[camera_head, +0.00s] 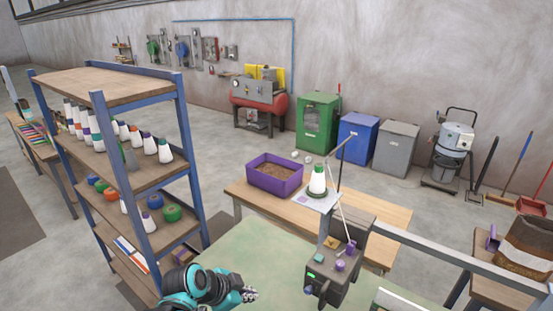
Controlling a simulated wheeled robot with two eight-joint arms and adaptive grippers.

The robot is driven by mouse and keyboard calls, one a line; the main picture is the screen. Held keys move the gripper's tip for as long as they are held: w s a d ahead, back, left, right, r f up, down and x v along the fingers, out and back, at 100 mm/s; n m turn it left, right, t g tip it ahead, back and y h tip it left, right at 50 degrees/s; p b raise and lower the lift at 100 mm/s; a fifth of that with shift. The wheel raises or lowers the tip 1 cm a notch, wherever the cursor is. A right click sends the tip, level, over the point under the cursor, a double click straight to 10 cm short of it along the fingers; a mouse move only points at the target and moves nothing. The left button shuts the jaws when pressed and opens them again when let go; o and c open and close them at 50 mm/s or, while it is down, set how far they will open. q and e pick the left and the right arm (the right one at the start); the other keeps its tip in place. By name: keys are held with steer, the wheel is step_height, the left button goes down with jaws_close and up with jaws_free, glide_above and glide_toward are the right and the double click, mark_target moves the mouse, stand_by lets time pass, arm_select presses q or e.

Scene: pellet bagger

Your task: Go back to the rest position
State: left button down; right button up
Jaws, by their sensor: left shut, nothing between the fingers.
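My left gripper (249,295) is low in the head view, left of the middle. Its teal arm comes in from the lower left. The fingers are shut with nothing between them. It is over the pale green surface (255,255), apart from the grey machine (338,262) to its right. My right gripper is not in view.
A blue-framed shelf (183,135) with cones and spools stands close on the left. Behind, a wooden table (385,222) bears a purple bin (275,187) of pellets and a white-and-green cone (317,180). Coloured bins (357,136) line the wall. Open floor lies between.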

arm_select(q)
steer(key=s+a+f+n+t+y+b, duration=0.1)
steer(key=s+a+f+n+y+b, duration=0.1)
steer(key=s+a+f+n+b, duration=0.3)
steer(key=s+a+f+n+y+b, duration=0.3)
steer(key=s+a+f+n+b, duration=0.3)
steer(key=f+b, duration=0.6)
steer(key=shift+s+f+n+t, duration=0.4)
steer(key=shift+f+n, duration=0.1)
steer(key=shift+n, duration=0.7)
steer(key=shift+d, duration=0.1)
